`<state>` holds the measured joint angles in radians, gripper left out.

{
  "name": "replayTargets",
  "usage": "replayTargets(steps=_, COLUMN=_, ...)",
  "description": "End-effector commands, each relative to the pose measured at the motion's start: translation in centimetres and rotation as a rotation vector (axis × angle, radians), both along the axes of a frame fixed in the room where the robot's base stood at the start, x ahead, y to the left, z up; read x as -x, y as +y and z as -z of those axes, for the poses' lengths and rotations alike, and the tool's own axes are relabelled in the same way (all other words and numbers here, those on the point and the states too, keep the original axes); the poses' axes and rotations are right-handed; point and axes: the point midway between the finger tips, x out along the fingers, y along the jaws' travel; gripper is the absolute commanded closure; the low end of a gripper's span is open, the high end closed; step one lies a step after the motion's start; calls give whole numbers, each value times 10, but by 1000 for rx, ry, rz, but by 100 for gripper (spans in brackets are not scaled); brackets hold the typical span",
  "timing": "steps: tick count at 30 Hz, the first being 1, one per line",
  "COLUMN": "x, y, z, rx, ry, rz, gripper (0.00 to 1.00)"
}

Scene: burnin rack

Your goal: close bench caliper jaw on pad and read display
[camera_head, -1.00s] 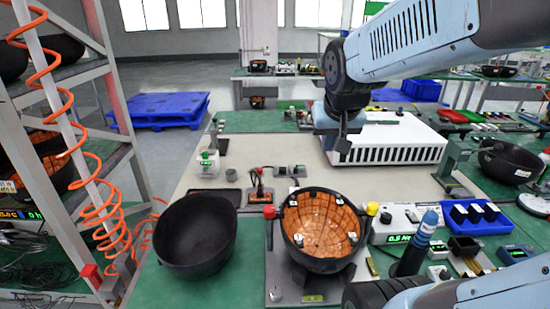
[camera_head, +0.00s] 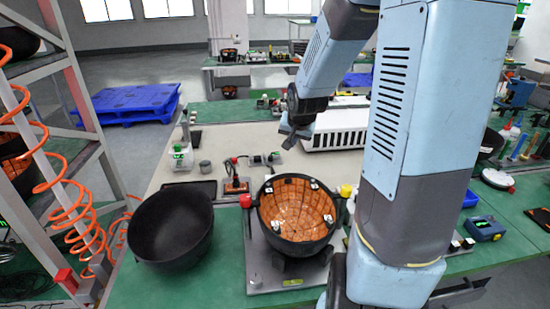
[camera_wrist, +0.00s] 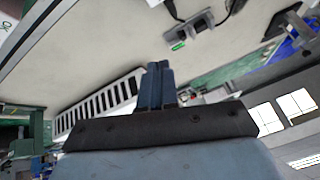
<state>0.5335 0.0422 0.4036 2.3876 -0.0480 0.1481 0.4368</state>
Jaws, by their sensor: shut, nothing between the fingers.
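A small grey bench device with two raised blocks, which looks like the bench caliper (camera_head: 264,159), sits on the beige bench mat. In the wrist view the caliper (camera_wrist: 190,32) lies beyond my fingertips, with a small green-lit display (camera_wrist: 178,46) whose digits are too small to read. My gripper (camera_head: 288,142) is shut and empty, raised above the mat just right of the caliper in the head view. Its closed fingers (camera_wrist: 157,68) are apart from the caliper in the wrist view. I cannot make out a pad or the jaw gap.
A black bowl (camera_head: 170,226) and an orange-lined bowl (camera_head: 297,236) on a stand occupy the front. A white vented box (camera_head: 337,130) stands behind my gripper. My arm hides much of the right bench.

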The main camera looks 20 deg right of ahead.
Motion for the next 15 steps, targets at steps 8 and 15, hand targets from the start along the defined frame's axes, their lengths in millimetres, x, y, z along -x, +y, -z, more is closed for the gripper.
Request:
replayTargets(steps=8, x=-32, y=-19, z=46, rx=-116, ry=-41, rz=94, gripper=100)
replayTargets(steps=15, x=-49, y=-28, z=69, rx=-193, ry=-77, rz=153, gripper=100)
